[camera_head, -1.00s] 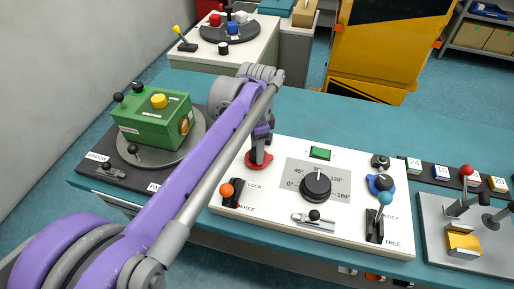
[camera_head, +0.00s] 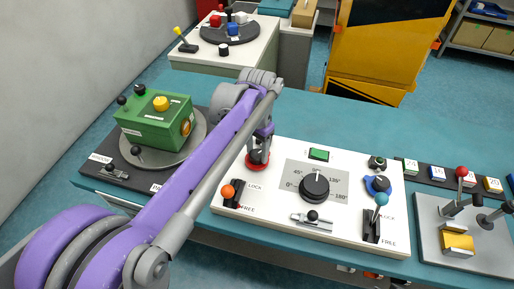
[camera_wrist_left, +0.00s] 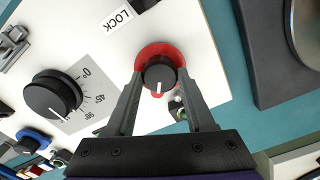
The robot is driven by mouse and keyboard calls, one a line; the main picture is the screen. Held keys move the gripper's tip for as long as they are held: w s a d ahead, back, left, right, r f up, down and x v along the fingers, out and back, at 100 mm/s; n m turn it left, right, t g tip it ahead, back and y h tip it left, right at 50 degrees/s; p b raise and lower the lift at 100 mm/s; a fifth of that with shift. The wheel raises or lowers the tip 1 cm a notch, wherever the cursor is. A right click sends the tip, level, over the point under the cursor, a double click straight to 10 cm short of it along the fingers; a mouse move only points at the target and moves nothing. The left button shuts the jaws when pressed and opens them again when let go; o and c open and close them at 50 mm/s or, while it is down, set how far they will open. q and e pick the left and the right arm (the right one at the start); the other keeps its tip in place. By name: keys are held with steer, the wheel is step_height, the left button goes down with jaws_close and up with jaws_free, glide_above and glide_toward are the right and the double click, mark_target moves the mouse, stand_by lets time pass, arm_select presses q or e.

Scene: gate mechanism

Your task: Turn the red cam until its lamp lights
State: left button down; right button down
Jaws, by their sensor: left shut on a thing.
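The red cam (camera_head: 257,166) is a red disc with a black knob, at the left of the white panel (camera_head: 280,225). It also shows in the left wrist view (camera_wrist_left: 150,50), where a white line on the knob points down in the picture. My left gripper (camera_head: 259,152) is over the cam, with its fingers on either side of the black knob (camera_wrist_left: 160,75), shut on it. In the left wrist view a small round fitting (camera_wrist_left: 177,108), partly behind a finger, is beside the cam; I cannot tell whether it is lit. My right gripper is not in view.
A black dial (camera_head: 314,184) with angle marks sits mid-panel. An orange-knobbed lever (camera_head: 227,191) is left of it. A teal-knobbed lever (camera_head: 381,199) and a blue cam (camera_head: 378,185) are at the right. A green box (camera_head: 155,125) stands left of my arm.

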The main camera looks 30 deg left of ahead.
mark_target(257, 154)
arm_select(q)
steer(key=n, duration=0.3)
steer(key=shift+n+p, duration=0.3)
steer(key=shift+p, duration=0.05)
steer(key=shift+n+p, duration=0.3)
steer(key=shift+n, duration=1.5)
steer(key=shift+c, duration=1.3)
jaws_free()
step_height(257, 154, up, 11)
steer(key=p, duration=0.1)
